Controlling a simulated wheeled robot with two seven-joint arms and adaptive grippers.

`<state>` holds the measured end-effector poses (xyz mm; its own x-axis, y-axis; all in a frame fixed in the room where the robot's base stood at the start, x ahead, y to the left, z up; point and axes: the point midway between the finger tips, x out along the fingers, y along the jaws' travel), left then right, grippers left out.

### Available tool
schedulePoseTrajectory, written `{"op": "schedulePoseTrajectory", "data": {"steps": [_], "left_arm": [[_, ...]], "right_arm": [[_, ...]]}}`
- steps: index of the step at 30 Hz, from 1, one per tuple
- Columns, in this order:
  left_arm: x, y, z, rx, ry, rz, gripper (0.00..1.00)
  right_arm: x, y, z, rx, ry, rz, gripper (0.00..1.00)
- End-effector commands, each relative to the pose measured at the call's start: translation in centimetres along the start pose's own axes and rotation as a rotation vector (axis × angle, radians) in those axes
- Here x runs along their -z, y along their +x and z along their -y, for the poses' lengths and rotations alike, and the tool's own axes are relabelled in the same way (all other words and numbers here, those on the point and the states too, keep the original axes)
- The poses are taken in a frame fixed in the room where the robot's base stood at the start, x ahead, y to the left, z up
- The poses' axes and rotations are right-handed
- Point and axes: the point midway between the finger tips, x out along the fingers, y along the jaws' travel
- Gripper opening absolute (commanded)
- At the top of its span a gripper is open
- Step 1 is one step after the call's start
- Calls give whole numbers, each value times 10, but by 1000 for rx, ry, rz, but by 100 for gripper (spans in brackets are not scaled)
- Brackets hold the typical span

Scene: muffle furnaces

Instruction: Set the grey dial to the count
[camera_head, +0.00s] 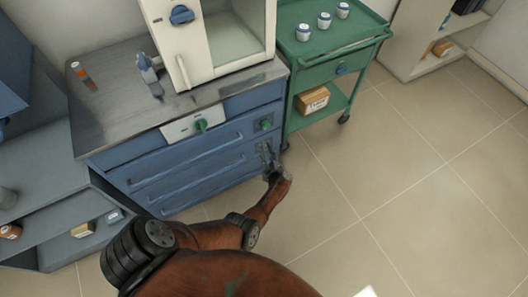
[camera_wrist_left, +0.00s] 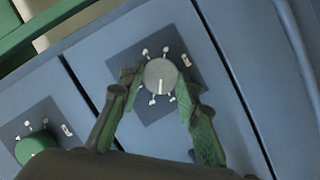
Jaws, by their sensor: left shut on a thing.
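The grey dial (camera_wrist_left: 161,76) sits on a dark square plate on a blue drawer front in the left wrist view. Its white pointer line faces the bottom of that picture, and several small white marks ring it. My left gripper (camera_wrist_left: 157,82) has its green-padded fingers on either side of the dial, shut on it. In the head view my left gripper (camera_head: 271,170) is at the right end of the blue cabinet and largely hides the dial. Three white jars (camera_head: 324,20) stand on the green cart. My right gripper is out of view.
A green dial (camera_wrist_left: 37,150) is on a neighbouring plate. Another green knob (camera_head: 201,125) is on a light panel. The floor (camera_head: 400,170) at right is clear.

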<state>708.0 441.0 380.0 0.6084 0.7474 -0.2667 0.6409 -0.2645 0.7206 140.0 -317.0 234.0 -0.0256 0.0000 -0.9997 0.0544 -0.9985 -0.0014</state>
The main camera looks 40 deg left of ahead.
Motion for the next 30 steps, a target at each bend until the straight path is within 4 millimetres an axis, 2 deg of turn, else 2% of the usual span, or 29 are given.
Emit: {"op": "schedulePoseTrajectory", "data": {"steps": [10, 29, 30], "left_arm": [[0, 0, -2, 67, 160, 0, 7], [0, 1, -1, 83, 200, -2, 7], [0, 1, -1, 83, 200, -2, 34]], "right_arm": [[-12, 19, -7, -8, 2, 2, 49], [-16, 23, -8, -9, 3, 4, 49], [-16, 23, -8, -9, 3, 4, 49]]}}
